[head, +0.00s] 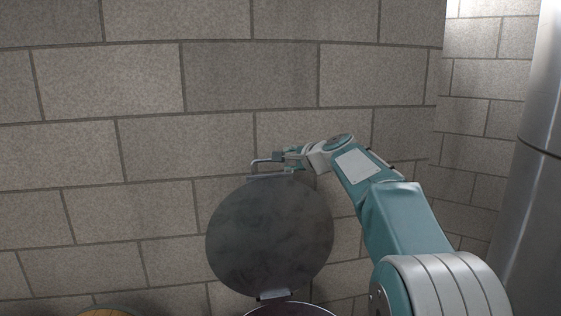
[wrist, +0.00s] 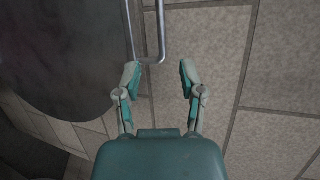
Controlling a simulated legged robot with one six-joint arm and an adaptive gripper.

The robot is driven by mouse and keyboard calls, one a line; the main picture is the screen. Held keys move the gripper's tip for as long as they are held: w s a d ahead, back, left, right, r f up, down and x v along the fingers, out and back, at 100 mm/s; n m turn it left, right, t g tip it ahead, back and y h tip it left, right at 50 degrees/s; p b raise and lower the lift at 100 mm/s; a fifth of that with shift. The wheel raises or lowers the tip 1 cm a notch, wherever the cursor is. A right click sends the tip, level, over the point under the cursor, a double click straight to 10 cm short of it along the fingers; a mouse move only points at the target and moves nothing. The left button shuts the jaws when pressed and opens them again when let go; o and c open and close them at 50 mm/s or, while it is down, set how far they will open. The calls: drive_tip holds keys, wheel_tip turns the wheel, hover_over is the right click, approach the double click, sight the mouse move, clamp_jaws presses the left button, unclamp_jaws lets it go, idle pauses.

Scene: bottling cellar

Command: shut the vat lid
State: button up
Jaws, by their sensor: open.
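The vat lid (head: 270,238) is a dark grey disc standing raised, nearly upright, above the vat (head: 290,309), whose rim just shows at the bottom edge. A hinge (head: 274,294) joins them at the lid's lower edge. A metal bar handle (head: 262,161) sticks out at the lid's top edge. My gripper (head: 284,159) is at the handle, above the lid. In the wrist view my gripper (wrist: 158,76) is open, and the handle's bent end (wrist: 160,40) shows at the gap between the fingertips; contact cannot be told. The lid (wrist: 70,50) fills the upper left there.
A stone block wall (head: 150,80) stands behind the lid. A tall shiny metal cylinder (head: 538,150) stands at the right edge. A round wooden top (head: 105,312) shows at the bottom left. The space left of the lid looks clear.

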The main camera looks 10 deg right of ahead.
sight(269, 161)
drive_tip(key=w+a, duration=0.1)
drive_tip(key=w+a+f, duration=0.1)
drive_tip(key=w+a, duration=0.1)
drive_tip(key=w, duration=0.1)
drive_tip(key=shift+a+f, duration=0.15)
drive_tip(key=shift+f, duration=0.1)
drive_tip(key=w, duration=0.2)
drive_tip(key=w+f, duration=0.1)
drive_tip(key=w, duration=0.1)
drive_tip(key=shift+w+f, duration=0.2)
drive_tip(key=shift+w, duration=0.25)
drive_tip(key=shift+w+a+f, duration=0.1)
drive_tip(key=shift+w+a, duration=0.25)
drive_tip(key=shift+a, duration=0.5)
drive_tip(key=shift+d, duration=0.1)
drive_tip(key=shift+d, duration=0.35)
clamp_jaws()
